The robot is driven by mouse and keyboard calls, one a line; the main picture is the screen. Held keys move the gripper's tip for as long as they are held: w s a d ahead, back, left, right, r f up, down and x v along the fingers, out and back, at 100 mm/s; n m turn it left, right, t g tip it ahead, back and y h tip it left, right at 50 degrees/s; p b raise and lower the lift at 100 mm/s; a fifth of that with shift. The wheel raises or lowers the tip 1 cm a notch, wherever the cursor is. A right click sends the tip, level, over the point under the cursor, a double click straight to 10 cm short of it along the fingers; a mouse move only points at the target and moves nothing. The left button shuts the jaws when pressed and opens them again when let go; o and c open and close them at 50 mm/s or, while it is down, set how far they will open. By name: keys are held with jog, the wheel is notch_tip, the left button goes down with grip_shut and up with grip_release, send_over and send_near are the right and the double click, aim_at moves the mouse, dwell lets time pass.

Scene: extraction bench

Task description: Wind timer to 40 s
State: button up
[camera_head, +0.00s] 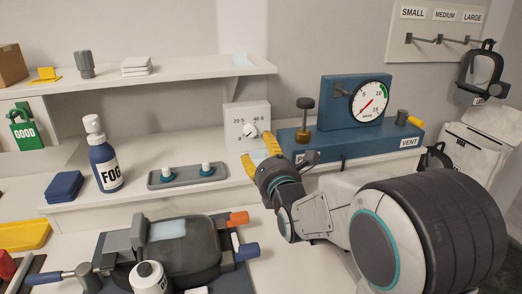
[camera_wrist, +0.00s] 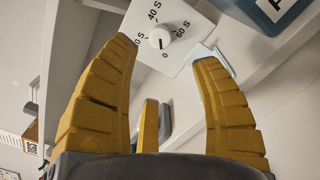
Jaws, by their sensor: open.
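The timer (camera_head: 240,111) is a white box with a dial marked in seconds and a round white knob (camera_head: 250,131). It stands on the bench against the wall, left of the blue gauge block. In the wrist view the timer face (camera_wrist: 186,22) shows 40 S, 60 S and 0 around the knob (camera_wrist: 159,39). A small dark mark on the knob seems to point toward the 0. My gripper (camera_head: 261,157) has yellow fingers and is open and empty. In the wrist view the knob lies beyond and between the fingertips (camera_wrist: 164,53), apart from them.
The blue gauge block (camera_head: 378,143) with a dial and a brass valve stands close right of my gripper. A grey tray (camera_head: 165,182) with two white-topped pieces and a FOG bottle (camera_head: 106,167) are to the left. A shelf (camera_head: 190,75) overhangs the left side.

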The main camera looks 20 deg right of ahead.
aim_at(251, 132)
jog(key=w+b, duration=0.1)
jog(key=b, duration=0.2)
jog(key=w+f+b, duration=0.1)
jog(key=w+b, duration=0.1)
jog(key=b, duration=0.1)
jog(key=shift+w+f, duration=0.1)
jog(key=shift+f, duration=0.05)
jog(key=w+b, duration=0.1)
jog(key=b, duration=0.3)
jog(key=shift+w+r+b, duration=0.35)
jog(key=shift+r+b, duration=0.05)
jog(key=shift+w+r, duration=0.25)
jog(key=shift+w, duration=0.5)
jog(key=shift+w+p, duration=0.3)
jog(key=shift+w, duration=2.7)
jog(key=shift+o, duration=0.2)
grip_shut()
